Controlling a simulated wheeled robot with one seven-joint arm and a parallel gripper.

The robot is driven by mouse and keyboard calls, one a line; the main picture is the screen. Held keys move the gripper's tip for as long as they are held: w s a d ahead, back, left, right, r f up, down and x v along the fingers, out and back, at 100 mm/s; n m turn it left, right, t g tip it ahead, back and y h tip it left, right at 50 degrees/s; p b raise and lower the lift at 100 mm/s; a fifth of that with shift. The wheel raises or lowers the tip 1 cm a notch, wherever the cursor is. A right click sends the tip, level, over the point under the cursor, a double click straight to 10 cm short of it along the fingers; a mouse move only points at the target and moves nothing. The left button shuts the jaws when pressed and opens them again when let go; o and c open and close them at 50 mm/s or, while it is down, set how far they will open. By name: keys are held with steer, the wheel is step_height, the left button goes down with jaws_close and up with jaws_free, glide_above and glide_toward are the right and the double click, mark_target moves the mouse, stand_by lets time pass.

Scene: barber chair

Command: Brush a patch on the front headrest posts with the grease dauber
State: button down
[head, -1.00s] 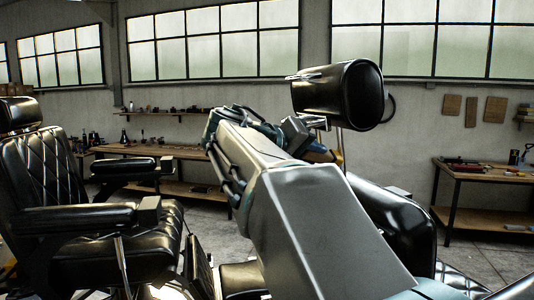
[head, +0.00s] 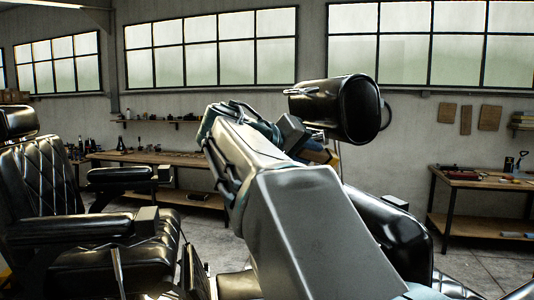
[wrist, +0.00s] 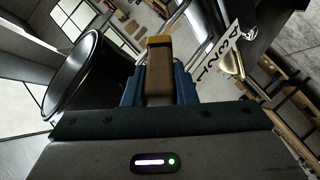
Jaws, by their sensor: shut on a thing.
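The grease dauber (wrist: 159,75) shows in the wrist view as a brown handle with a yellow end, pointing away from me. My gripper (wrist: 157,92) is shut on it, with a blue finger on each side. The black padded headrest (head: 348,110) shows in the head view; its dark end also fills the left of the wrist view (wrist: 76,78). In the head view my arm covers most of the space under the headrest. A thin piece of a headrest post (head: 340,163) shows there. The dauber's bristles and any contact with the posts cannot be made out.
The black chair back (head: 398,232) stands just right of my arm. Another barber chair (head: 50,185) is at the left. Wooden workbenches (head: 160,158) and (head: 480,181) stand along the wall. A numbered plate (wrist: 217,55) shows near the dauber in the wrist view.

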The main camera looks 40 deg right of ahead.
step_height(320, 180, down, 3)
steer(key=shift+a+r+b, duration=0.1)
steer(key=shift+r+b, duration=0.1)
steer(key=shift+b, duration=0.75)
steer(key=r, duration=0.1)
steer(key=r+p, duration=0.2)
steer(key=shift+d+r, duration=0.25)
steer(key=shift+r, duration=0.1)
steer(key=shift+s+r+p, duration=0.1)
steer(key=shift+r+p, duration=0.2)
steer(key=shift+p, duration=0.1)
steer(key=shift+v, duration=1)
steer(key=shift+w+a+r, duration=0.1)
steer(key=shift+w+a, duration=0.3)
steer(key=shift+a, duration=0.45)
steer(key=shift+w+a+r, duration=0.1)
steer(key=shift+w+a, duration=0.25)
steer(key=shift+a, duration=0.65)
